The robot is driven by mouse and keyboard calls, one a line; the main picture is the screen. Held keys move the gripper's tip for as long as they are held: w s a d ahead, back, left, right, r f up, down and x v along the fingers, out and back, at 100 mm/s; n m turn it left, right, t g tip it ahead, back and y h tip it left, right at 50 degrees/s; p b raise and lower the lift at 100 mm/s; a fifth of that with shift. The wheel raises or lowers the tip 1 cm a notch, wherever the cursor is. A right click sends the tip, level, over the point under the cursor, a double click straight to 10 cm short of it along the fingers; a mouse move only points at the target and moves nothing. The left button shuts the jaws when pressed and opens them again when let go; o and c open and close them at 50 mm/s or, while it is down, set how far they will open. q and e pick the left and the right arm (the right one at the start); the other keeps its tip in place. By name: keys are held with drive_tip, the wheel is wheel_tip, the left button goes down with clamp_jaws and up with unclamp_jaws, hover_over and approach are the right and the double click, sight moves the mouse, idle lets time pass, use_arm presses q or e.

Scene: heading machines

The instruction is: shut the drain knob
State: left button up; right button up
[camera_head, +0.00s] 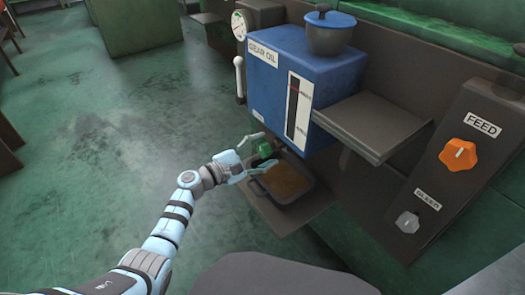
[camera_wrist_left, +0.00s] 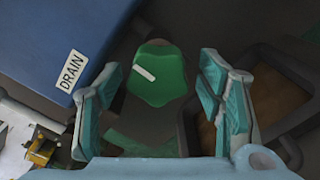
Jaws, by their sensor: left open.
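The green drain knob (camera_head: 263,149) sits low at the base of the blue gear oil tank (camera_head: 270,85), partly hidden by my left gripper. In the left wrist view the knob (camera_wrist_left: 158,82) has a lobed green face with a slanted white mark, beside a DRAIN label (camera_wrist_left: 72,70). My left gripper (camera_head: 259,154) is open, with its fingers on either side of the knob in the left wrist view (camera_wrist_left: 160,66). Gaps show between the knob and both fingers. I cannot tell how deep the knob lies between them. My right gripper is not in view.
A tray (camera_head: 310,185) with brown contents lies close below the knob. A shelf (camera_head: 372,122) juts out on the right. A panel holds an orange FEED knob (camera_head: 459,154) and a grey knob (camera_head: 408,222). A lever (camera_head: 239,75) stands left of the tank. The left floor is clear.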

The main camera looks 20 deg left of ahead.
use_arm(q)
drive_tip(key=v, duration=1.2)
